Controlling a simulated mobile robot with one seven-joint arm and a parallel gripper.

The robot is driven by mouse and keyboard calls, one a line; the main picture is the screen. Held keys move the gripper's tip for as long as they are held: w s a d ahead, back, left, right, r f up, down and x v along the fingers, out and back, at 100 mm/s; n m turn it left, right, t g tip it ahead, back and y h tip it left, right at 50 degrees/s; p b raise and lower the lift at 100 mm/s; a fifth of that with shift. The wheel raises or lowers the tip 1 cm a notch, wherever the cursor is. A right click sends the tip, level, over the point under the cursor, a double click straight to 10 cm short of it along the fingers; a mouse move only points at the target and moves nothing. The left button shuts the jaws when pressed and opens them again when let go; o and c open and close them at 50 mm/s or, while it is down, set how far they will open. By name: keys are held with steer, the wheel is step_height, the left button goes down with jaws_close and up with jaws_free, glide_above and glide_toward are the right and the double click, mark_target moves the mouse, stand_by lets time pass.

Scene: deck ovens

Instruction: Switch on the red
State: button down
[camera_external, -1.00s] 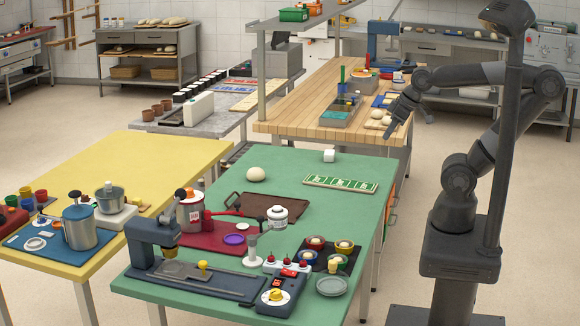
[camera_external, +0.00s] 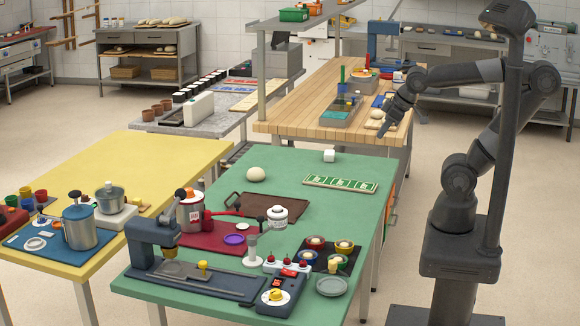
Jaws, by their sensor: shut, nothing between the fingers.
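My gripper (camera_external: 382,132) is shut and empty, pointing down beyond the green table's far right corner, near the wooden bench. It is far from the red parts and touches none of them.
A dark blue press (camera_external: 152,245), a red mat (camera_external: 212,238), a brown tray (camera_external: 262,207), a white-topped canister (camera_external: 278,216) and small bowls (camera_external: 316,243) crowd the table's front half. A green-and-white strip (camera_external: 340,183) lies farther back.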

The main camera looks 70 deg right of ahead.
steer(key=w+a+f+n+t+y, duration=0.3)
steer(key=w+a+n, duration=0.7)
steer(key=w+a, duration=0.75)
steer(key=s+a+f+n+g+y, duration=0.1)
steer(key=a+f+n+g+y, duration=0.1)
steer(key=a, duration=0.5)
steer(key=s+a+f+n+g+y, duration=0.2)
steer(key=a+f+n, duration=0.2)
steer(key=a, duration=0.4)
steer(key=s+a+f+n+g+y, duration=0.1)
steer(key=s+a+f+n+y, duration=0.1)
steer(key=a, duration=0.5)
steer(key=shift+a+f+n+g+y, duration=0.15)
steer(key=shift+f+n+g+y, duration=0.3)
steer(key=shift+f+n, duration=0.3)
